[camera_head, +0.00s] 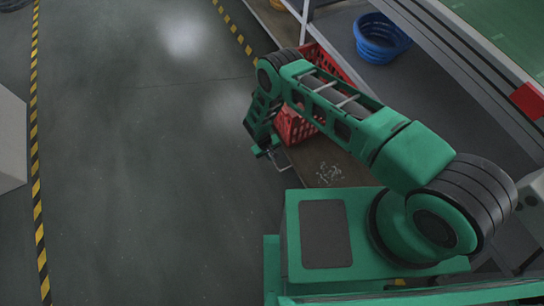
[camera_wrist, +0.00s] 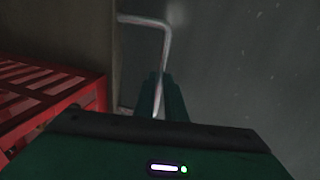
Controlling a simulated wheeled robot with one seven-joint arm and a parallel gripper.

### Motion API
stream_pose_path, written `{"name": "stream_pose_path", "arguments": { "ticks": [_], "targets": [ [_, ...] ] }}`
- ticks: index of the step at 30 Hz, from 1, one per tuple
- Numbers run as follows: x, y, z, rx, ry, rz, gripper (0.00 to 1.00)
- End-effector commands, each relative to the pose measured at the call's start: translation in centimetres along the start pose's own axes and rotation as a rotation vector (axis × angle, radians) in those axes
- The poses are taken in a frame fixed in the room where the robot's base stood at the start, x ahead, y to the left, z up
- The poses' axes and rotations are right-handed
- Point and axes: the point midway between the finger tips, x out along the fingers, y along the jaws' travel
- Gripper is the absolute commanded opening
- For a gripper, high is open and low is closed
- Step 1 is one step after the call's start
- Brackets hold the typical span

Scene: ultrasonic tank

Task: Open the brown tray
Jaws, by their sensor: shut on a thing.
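The brown tray (camera_head: 342,155) is the low flat surface beneath my arm in the head view, with its edge facing the floor on the left. It also shows at the upper left of the wrist view (camera_wrist: 60,28). A bent grey metal handle (camera_wrist: 150,21) sticks out from the tray's side. My gripper (camera_wrist: 159,95) is shut on the handle's straight bar, its two green fingers on either side of it. In the head view, my gripper (camera_head: 266,153) is at the tray's outer edge, partly hidden by my arm.
A red slatted crate (camera_head: 296,127) stands on the tray, close to my gripper; it also shows in the wrist view (camera_wrist: 45,90). Small metal bits (camera_head: 329,173) lie nearby. A blue basket (camera_head: 380,38) sits on a grey shelf behind. The floor (camera_head: 150,170) at left is clear.

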Motion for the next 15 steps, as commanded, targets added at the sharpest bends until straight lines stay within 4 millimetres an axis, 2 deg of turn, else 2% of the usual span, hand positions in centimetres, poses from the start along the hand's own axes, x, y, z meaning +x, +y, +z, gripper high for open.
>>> {"name": "stream_pose_path", "arguments": {
  "ticks": [4, 5, 6, 7, 15],
  "targets": [
    [-0.01, 0.05, -0.14, 0.001, 0.004, -0.001, 0.0],
    [0.0, 0.1, -0.13, 0.001, 0.003, -0.001, 0.18],
    [0.0, 0.13, -0.12, 0.002, 0.003, -0.001, 0.27],
    [0.0, 0.15, -0.11, 0.002, 0.003, 0.0, 0.3],
    [-0.04, 0.17, -0.05, 0.002, 0.002, 0.0, 0.3]
  ]
}}
